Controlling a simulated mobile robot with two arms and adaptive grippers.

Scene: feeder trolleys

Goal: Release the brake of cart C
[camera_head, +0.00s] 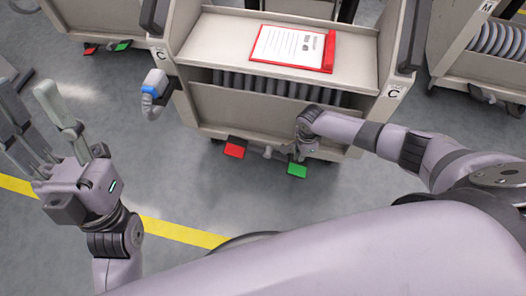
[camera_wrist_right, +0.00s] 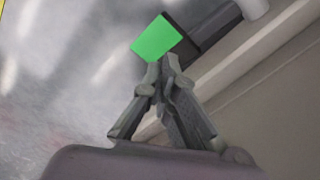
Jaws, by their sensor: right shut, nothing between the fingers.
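Cart C (camera_head: 225,30) stands ahead, with a letter C on both front corner posts. Low on its front are a red pedal (camera_head: 235,150) on the left and a green pedal (camera_head: 297,171) on the right. My right gripper (camera_head: 303,158) reaches down by the green pedal, partly hidden by its own wrist. In the right wrist view its closed fingertips (camera_wrist_right: 161,66) are at the near edge of the green pedal (camera_wrist_right: 155,38); I cannot tell if they touch. Nothing is between the fingers. My left gripper (camera_head: 28,88) is open and empty, left of the cart.
A red clipboard (camera_head: 330,52) with a paper lies on the cart's top shelf. A grey hose connector with a blue ring (camera_head: 149,90) sticks out at the cart's left. Another cart (camera_head: 463,50), marked M, stands to the right. A yellow line (camera_head: 185,233) crosses the clear floor.

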